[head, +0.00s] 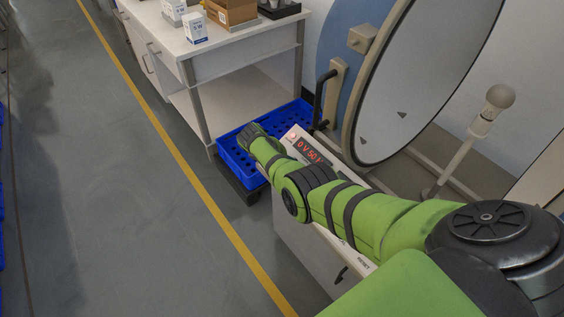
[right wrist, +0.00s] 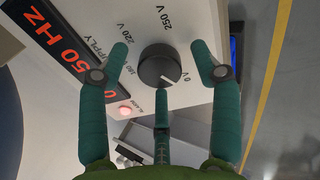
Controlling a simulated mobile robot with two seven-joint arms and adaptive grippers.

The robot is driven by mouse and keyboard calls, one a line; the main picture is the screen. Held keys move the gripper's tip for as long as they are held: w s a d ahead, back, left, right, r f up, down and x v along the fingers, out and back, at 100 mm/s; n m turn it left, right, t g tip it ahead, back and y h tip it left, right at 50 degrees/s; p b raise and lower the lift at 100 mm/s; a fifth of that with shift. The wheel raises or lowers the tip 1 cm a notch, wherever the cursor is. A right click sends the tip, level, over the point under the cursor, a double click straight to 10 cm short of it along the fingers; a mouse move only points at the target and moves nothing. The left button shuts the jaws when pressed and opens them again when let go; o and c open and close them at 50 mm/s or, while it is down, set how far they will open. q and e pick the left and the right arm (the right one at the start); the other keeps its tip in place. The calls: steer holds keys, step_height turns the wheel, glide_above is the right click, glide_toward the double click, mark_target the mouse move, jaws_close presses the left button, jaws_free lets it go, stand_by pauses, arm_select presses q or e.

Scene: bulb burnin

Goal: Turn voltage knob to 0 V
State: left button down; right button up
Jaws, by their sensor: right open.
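The black round voltage knob (right wrist: 160,66) sits on a white panel in the right wrist view. Its white pointer line aims to the lower right, close to the "0 V" mark. Marks for 180, 220 and 250 V run around it. My right gripper (right wrist: 162,58) is open, with one finger left of the knob, one right and one below it; whether any finger touches it I cannot tell. In the head view my right arm hides the knob, and the panel's red display (head: 306,150) reads "0 V 50 H", cut off by the arm. My left gripper is out of view.
A red lamp (right wrist: 126,109) is on the panel near the left finger. In the head view a blue crate (head: 236,161) stands beside the panel, below a white table (head: 216,52) with boxes.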

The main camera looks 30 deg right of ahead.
steer(key=v, duration=1.2)
stand_by(0.3)
